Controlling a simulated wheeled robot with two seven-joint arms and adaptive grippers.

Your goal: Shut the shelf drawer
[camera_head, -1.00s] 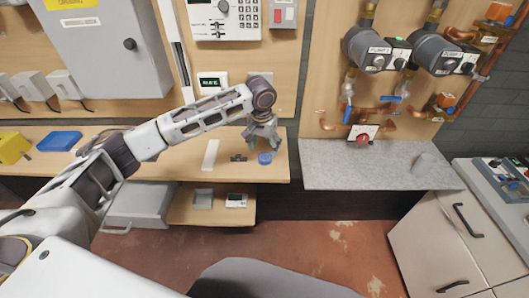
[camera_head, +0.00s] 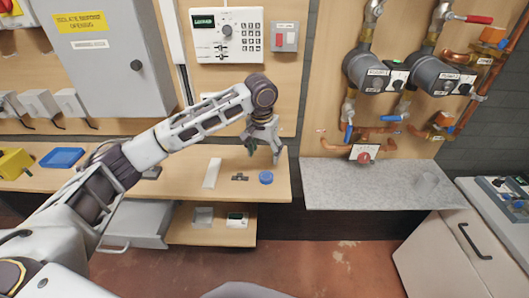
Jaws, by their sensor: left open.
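The grey drawer (camera_head: 140,222) sits under the wooden bench at the lower left, beside the lower shelf board. Its handle (camera_head: 112,249) shows at the front edge. My left arm crosses in front of part of the drawer, and I cannot tell exactly how far it is pulled out. My left gripper (camera_head: 263,152) is open and empty, pointing down above the bench, to the right of the drawer and well apart from it. My right gripper is not in view.
On the wooden bench (camera_head: 225,190) lie a blue round cap (camera_head: 266,178), a white strip (camera_head: 212,173) and a blue tray (camera_head: 62,158). The lower shelf (camera_head: 190,236) holds small devices. A grey counter (camera_head: 350,190) and white cabinet (camera_head: 455,255) stand right. Red floor is clear in front.

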